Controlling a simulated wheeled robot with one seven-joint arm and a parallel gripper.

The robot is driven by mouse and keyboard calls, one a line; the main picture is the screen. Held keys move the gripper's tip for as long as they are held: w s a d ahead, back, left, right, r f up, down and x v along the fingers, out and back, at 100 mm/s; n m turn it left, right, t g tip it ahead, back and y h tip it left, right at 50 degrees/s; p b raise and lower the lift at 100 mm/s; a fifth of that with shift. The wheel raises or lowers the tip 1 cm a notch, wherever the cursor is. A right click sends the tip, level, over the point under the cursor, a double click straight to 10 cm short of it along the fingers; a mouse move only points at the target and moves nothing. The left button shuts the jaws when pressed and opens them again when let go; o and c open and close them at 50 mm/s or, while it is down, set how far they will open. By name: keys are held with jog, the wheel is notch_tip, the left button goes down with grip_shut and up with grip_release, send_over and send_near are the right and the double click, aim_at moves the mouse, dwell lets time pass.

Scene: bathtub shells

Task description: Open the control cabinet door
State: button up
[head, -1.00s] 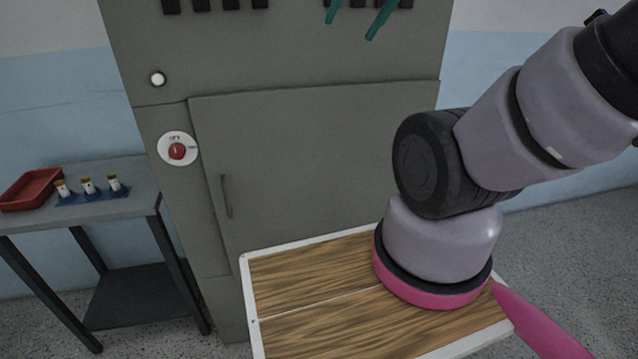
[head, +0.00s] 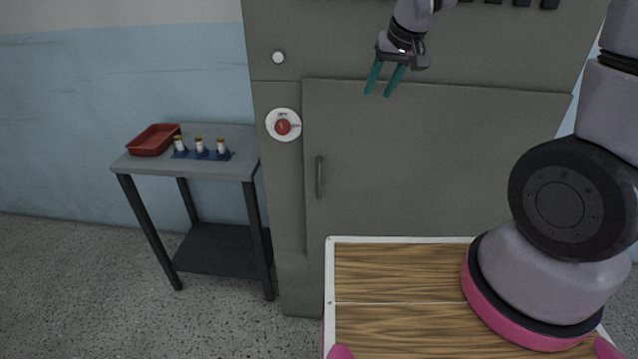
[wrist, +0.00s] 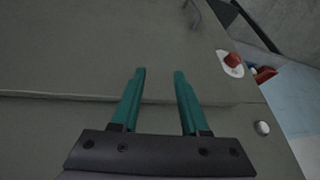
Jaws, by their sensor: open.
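The grey control cabinet (head: 270,200) stands ahead of me. Its door (head: 430,165) looks closed in the head view, with a dark vertical handle (head: 319,177) near its left edge. My gripper (head: 378,94) is open and empty, with teal fingers pointing down over the upper part of the door, above and to the right of the handle. In the wrist view my gripper (wrist: 158,72) faces the cabinet front, with nothing between the fingers. The handle (wrist: 193,12) shows dimly at the top of that view, beyond the fingertips.
A red rotary switch (head: 282,127) and a white knob (head: 278,58) sit on the cabinet left of the door. A side table (head: 150,166) at left holds a red tray (head: 153,140) and small bottles (head: 200,146) in a blue rack. A wood-topped surface (head: 400,275) is in front.

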jog(key=shift+n+g, duration=0.3)
jog(key=shift+n, duration=0.6)
jog(key=a+f, duration=0.1)
jog(key=f, duration=0.1)
jog(key=a+f, duration=0.2)
jog(key=f, duration=0.1)
jog(key=a+f, duration=0.2)
jog(key=f, duration=0.1)
jog(key=shift+w+a, duration=0.25)
jog(key=shift+w, duration=0.1)
jog(key=n, duration=0.3)
send_near(319, 180)
jog(key=x, duration=1.1)
jog(key=shift+f, duration=0.2)
grip_shut()
